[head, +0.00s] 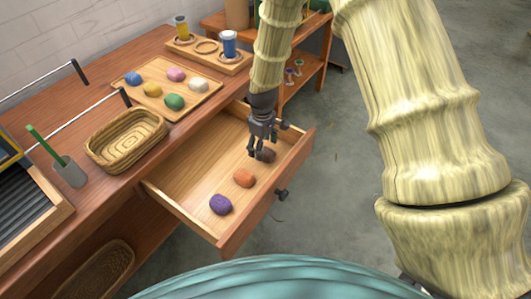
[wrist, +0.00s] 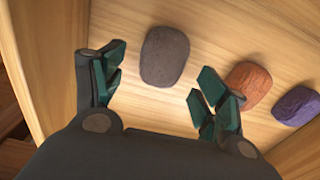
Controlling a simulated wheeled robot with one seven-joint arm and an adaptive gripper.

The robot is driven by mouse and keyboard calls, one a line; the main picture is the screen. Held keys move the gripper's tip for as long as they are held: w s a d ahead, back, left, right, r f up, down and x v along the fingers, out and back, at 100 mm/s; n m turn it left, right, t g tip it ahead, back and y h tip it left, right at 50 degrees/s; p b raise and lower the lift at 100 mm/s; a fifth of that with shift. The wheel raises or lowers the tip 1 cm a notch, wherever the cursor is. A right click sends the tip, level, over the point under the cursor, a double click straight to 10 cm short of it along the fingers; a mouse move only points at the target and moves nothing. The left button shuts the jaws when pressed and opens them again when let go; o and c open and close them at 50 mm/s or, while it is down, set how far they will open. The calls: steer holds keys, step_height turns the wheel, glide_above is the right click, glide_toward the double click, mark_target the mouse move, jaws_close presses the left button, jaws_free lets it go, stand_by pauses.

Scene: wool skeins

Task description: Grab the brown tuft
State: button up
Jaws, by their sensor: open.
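The brown tuft (wrist: 165,56), a dull grey-brown oval, lies on the wooden floor of the open drawer. In the wrist view it is just beyond and between the fingertips of my gripper (wrist: 157,80). The gripper is open, with nothing between its fingers. In the head view my gripper (head: 261,146) hangs down into the drawer (head: 187,182), and the brown tuft (head: 266,155) shows right beside the fingers, partly hidden. An orange tuft (head: 244,178) and a purple tuft (head: 220,204) lie in the same drawer, nearer the camera.
The drawer's front wall (head: 268,197) and side walls stand close around the tufts. On the table are a board (head: 197,74) with several coloured tufts, a wicker basket (head: 126,140), a holder with jars (head: 207,53) and a grey cup (head: 71,173).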

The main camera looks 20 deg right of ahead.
step_height(320, 180, down, 2)
steer(key=shift+f, duration=0.2)
steer(key=c, duration=0.8)
